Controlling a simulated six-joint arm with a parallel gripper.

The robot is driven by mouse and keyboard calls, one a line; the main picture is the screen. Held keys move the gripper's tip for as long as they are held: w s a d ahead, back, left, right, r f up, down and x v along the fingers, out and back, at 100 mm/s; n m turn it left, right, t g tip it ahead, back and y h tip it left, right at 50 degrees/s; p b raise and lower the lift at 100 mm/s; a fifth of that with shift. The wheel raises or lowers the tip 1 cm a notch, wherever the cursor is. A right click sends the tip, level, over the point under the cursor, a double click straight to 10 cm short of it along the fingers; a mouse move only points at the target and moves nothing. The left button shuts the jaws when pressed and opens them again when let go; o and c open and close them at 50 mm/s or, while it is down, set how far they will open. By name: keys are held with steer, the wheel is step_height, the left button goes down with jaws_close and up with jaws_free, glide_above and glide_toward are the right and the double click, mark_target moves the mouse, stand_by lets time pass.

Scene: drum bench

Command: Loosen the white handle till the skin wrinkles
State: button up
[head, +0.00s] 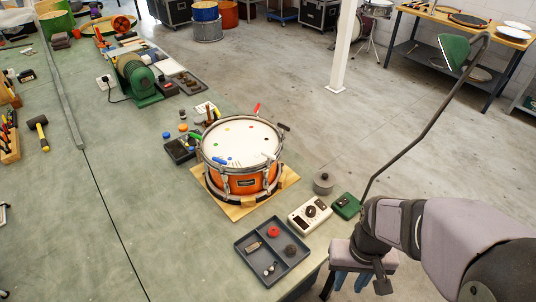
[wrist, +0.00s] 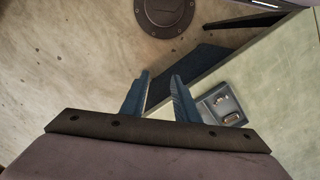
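The orange drum (head: 240,180) with a pale skin (head: 240,140) stands on a wooden board (head: 238,212). A white handle (head: 269,156) appears at the near right of its rim, small in the head view. Other handles around the rim are red (head: 256,109), green (head: 195,137), blue (head: 219,161) and dark grey (head: 284,127). Small coloured dots and a few short marks lie on the skin; I cannot tell whether the marks are wrinkles. My gripper (head: 350,281) hangs beyond the bench's near right edge, away from the drum. In the wrist view my gripper (wrist: 161,75) is open and empty.
A tray (head: 272,250) of small parts lies on the bench near the drum; a tray corner shows in the wrist view (wrist: 222,103). A white dial box (head: 310,213), a grey cylinder (head: 323,183) and a green-shaded lamp (head: 455,50) stand right of the drum.

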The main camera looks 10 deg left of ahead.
step_height(320, 180, down, 7)
steer(key=w+m+g+y, duration=0.1)
steer(key=m+g, duration=0.1)
steer(key=w+a+m+y, duration=0.2)
steer(key=w+a, duration=0.1)
steer(key=w, duration=0.2)
steer(key=w+a+m+t+y, duration=0.1)
steer(key=w+a+m, duration=0.2)
steer(key=w, duration=0.1)
steer(key=w+a+m+t+y+b, duration=0.1)
steer(key=w+a+m+y, duration=0.1)
steer(key=w, duration=0.3)
steer(key=shift+w+a+m+y, duration=0.3)
steer(key=shift+a+m, duration=0.3)
steer(key=shift+m, duration=0.1)
steer(key=w+a+r+m+t+y, duration=0.25)
steer(key=w+a+r+m, duration=0.2)
steer(key=w, duration=0.45)
steer(key=m+t+y, duration=0.3)
steer(key=m+t, duration=0.1)
steer(key=m, duration=0.3)
glide_toward(268, 158)
steer(key=w+a, duration=0.2)
steer(key=shift+s+a+m, duration=0.1)
steer(key=shift+s+m, duration=0.05)
steer(key=shift+m, duration=0.4)
steer(key=shift+f, duration=0.1)
